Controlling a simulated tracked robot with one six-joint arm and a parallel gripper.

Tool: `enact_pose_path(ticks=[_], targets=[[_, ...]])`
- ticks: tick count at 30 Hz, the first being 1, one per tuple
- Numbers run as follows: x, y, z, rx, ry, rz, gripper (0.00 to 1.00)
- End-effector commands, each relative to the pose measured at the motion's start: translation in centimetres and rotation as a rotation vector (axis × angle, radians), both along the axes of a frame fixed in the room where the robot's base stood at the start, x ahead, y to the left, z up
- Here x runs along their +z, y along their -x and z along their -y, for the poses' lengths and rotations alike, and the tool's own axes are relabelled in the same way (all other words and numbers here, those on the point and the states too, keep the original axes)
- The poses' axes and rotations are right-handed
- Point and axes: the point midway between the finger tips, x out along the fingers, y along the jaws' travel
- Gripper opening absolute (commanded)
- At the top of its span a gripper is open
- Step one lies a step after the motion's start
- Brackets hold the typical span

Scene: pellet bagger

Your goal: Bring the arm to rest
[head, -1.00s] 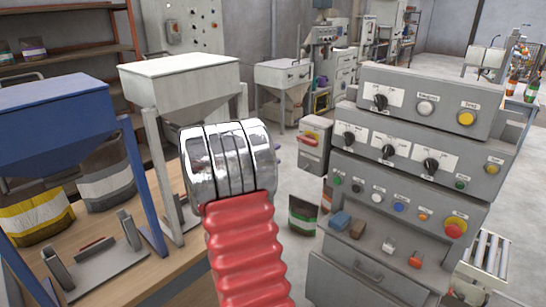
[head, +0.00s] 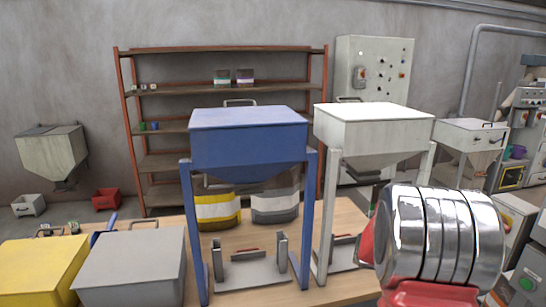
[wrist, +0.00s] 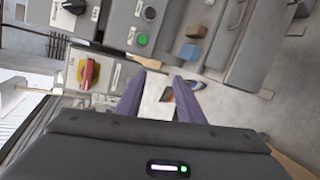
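My gripper (wrist: 160,84) shows in the wrist view as two purple fingers standing apart with bare floor visible between them. It is open and empty. In the head view the gripper itself is out of sight; only a red and chrome part of my arm shows at the lower right. In the wrist view the grey control panel (wrist: 117,26) is tilted and close beyond the fingers at the upper left. A grey box with a red switch (wrist: 88,72) is just left of the fingers.
A blue hopper (head: 248,135) and a white hopper (head: 372,130) stand on the wooden table (head: 350,222). Yellow (head: 30,268) and grey (head: 135,265) bins are at the lower left. A rusty shelf (head: 226,91) stands behind. A blue block (wrist: 196,31) lies on the panel's ledge.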

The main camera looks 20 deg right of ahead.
Motion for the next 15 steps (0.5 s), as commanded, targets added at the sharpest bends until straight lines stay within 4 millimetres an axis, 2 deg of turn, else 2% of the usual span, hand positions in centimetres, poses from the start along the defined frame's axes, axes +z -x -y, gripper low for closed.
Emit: enact_pose_path(ticks=[7,15], targets=[[-1.5,1.9,-7.5,-0.057,-0.226,0.08,0.34],[-2.0,2.1,-16.7,-0.057,-0.45,0.214,0.34]])
